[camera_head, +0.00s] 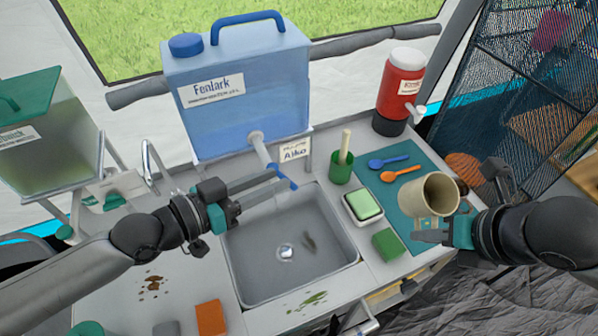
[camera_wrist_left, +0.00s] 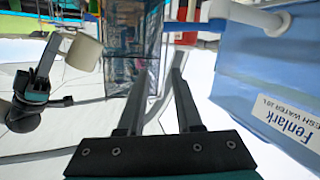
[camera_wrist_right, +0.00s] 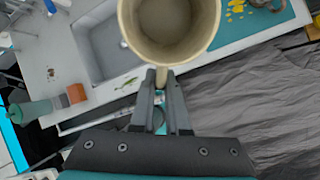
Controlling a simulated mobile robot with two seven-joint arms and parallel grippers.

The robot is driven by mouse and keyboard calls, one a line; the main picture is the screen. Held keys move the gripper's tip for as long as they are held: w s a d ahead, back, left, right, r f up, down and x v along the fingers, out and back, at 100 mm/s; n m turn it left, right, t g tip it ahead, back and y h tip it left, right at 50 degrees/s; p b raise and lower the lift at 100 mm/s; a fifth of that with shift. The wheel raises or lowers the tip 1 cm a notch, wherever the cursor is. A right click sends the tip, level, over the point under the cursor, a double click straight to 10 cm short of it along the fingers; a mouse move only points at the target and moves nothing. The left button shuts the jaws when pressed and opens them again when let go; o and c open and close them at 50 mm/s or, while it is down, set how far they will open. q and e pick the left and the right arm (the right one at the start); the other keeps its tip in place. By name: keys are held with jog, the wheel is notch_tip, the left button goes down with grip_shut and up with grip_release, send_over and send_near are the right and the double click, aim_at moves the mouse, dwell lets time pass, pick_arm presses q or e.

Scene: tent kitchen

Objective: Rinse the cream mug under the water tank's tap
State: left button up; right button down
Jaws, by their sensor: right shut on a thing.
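The cream mug (camera_head: 441,196) is held off the counter at the right, tilted with its open mouth showing; it also fills the top of the right wrist view (camera_wrist_right: 168,52). My right gripper (camera_head: 440,228) is shut on its handle (camera_wrist_right: 161,77). The blue water tank (camera_head: 245,120) stands behind the sink, its white tap (camera_head: 257,143) with blue lever (camera_head: 283,178) reaching over the sink (camera_head: 262,262). My left gripper (camera_head: 280,182) is open, its fingertips at the lever; I cannot tell whether they touch. No water stream shows.
A soap dish with green soap (camera_head: 364,204), a green sponge (camera_head: 388,244), a green cup with a brush (camera_head: 342,167) and spoons (camera_head: 400,173) on a teal mat lie between sink and mug. A red drink dispenser (camera_head: 400,90) stands behind. An orange block (camera_head: 211,318) sits front left.

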pick_arm(q)
jog(key=shift+o, duration=0.7)
jog(key=d+n+t, duration=0.1)
jog(key=n, duration=0.1)
jog(key=d+f+n+t, duration=0.1)
jog(key=n, duration=0.1)
jog(key=s+d+n+t+b, duration=0.1)
jog(key=n, duration=0.2)
jog(key=shift+s+d+f+h, duration=0.1)
jog(key=shift+d+f+h, duration=0.05)
jog(key=shift+d+h, duration=0.2)
pick_arm(e)
jog(key=shift+f, duration=0.6)
pick_arm(q)
jog(key=n+t+y+b, duration=0.2)
jog(key=n+t+y, duration=0.4)
jog(key=n+y, duration=1.05)
send_near(283, 177)
jog(key=w+r+n+h, duration=0.1)
jog(key=w+n+h, duration=0.3)
jog(key=w, duration=0.7)
jog(key=shift+h, duration=0.5)
pick_arm(e)
jog(key=shift+f, duration=0.95)
pick_arm(q)
jog(key=shift+r, duration=0.1)
grip_shut()
